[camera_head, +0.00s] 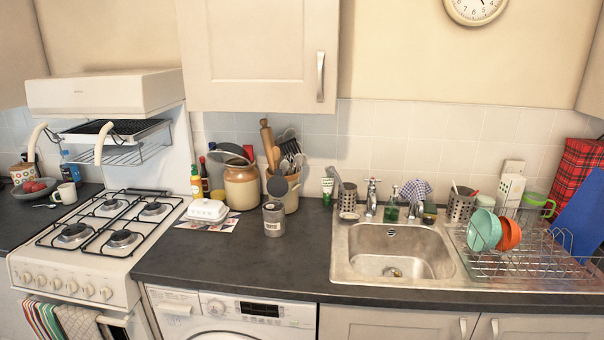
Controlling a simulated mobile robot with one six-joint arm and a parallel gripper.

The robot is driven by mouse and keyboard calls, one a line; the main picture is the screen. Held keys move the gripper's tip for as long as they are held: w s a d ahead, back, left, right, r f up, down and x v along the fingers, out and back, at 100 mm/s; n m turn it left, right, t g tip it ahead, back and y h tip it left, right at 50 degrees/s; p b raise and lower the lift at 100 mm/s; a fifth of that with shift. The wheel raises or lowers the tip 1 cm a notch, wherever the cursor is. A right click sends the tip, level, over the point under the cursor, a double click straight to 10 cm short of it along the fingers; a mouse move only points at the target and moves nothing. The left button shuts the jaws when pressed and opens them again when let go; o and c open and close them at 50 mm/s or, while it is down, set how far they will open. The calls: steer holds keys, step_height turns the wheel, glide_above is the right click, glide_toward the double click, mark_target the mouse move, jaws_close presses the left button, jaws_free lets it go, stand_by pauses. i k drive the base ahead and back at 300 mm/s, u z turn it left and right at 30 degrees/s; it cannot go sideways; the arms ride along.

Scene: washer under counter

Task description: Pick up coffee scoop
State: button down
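I cannot pick out a coffee scoop with certainty. A small, light spoon-like thing (45,206) lies on the left counter beside a white mug (65,193); it is too small to tell whether it is a scoop. A grey canister (273,220) with a pale label stands on the middle counter. Behind it, a crock (291,200) holds a rolling pin (268,146) and several utensils, including one with a round dark head (277,187). My gripper is not in view.
The dark counter (235,262) is clear in front of the canister. A white butter dish (207,210) sits left of it. The gas stove (110,235) is further left; the sink (392,255) and dish rack (525,262) are at right. A cupboard (258,55) hangs above.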

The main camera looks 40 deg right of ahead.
mark_target(271, 208)
steer(key=u, duration=0.8)
steer(key=k, duration=0.1)
steer(key=z, duration=2)
steer(key=k, duration=0.9)
steer(key=u, duration=0.15)
steer(key=i, duration=0.65)
